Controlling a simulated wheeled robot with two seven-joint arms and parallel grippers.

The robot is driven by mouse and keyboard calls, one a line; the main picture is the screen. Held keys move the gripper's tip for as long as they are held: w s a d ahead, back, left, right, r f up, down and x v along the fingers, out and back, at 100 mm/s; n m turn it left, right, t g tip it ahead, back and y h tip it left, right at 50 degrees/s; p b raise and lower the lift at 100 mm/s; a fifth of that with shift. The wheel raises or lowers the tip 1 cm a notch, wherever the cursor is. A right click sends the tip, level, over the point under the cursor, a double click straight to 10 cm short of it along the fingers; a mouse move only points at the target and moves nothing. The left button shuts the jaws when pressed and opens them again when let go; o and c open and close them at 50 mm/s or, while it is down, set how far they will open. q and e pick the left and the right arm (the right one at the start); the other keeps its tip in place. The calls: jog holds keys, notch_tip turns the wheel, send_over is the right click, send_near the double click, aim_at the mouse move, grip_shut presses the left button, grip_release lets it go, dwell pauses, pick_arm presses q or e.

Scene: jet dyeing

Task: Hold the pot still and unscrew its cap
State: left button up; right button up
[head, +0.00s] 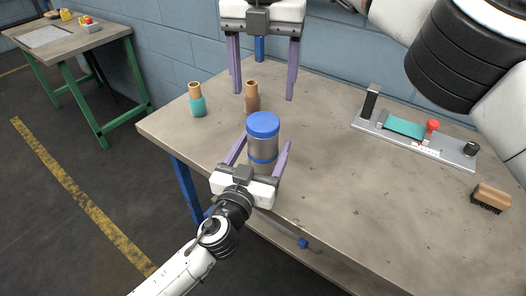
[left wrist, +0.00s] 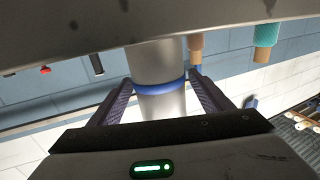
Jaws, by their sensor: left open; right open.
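The pot (head: 264,148) is a grey cylinder standing upright on the workbench, with a blue band low on its body. Its blue cap (head: 263,125) sits on top. My left gripper (head: 258,155) is open, with a purple finger on each side of the pot's lower body. In the left wrist view the pot (left wrist: 157,65) and its blue band stand between the two fingers, with the cap out of view. My right gripper (head: 264,95) is open above and behind the pot, fingers pointing down, with nothing between them but the bench and a brown bobbin beyond.
A teal cone (head: 197,104) and a brown cone (head: 251,97) stand behind the pot. A metal fixture with a teal strip (head: 404,127) and a wooden brush (head: 491,197) lie at the right. The bench front right is clear. A side table (head: 75,42) stands far left.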

aim_at(263, 121)
pick_arm(q)
jog(key=shift+w+d, duration=0.1)
jog(key=shift+w, duration=0.2)
grip_shut()
pick_arm(e)
jog(key=m, duration=0.3)
jog(key=shift+m, duration=0.4)
jog(key=m, duration=0.4)
jog(key=shift+m, duration=0.4)
jog(key=shift+f, duration=0.25)
jog(key=shift+m, duration=0.3)
notch_tip(263, 121, down, 8)
jog(key=shift+r, duration=0.2)
